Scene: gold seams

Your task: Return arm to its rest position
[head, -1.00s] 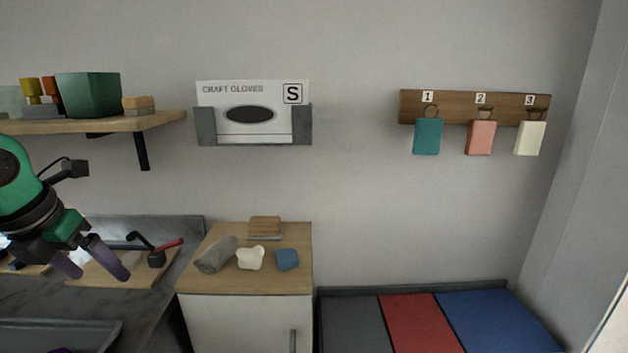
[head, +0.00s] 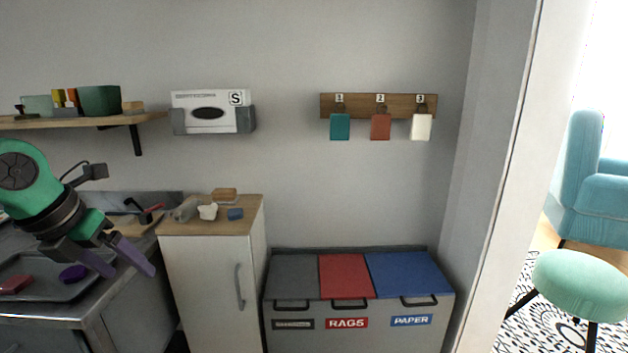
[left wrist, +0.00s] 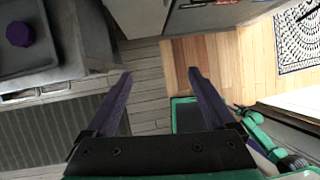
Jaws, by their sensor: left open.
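My left gripper (head: 122,262) is at the left of the head view, in front of the workbench and left of the white cabinet. Its two purple fingers are apart with nothing between them. In the left wrist view the left gripper (left wrist: 160,85) also shows open and empty, over bare floor. My green left arm (head: 30,185) comes in from the left edge. My right gripper does not show in either view.
A grey tray (head: 40,283) with a purple piece (head: 73,273) and a red piece (head: 15,285) sits on the workbench. A cabinet (head: 205,285) and a three-colour bin unit (head: 360,325) stand along the wall. A green stool (head: 583,285) is at the right.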

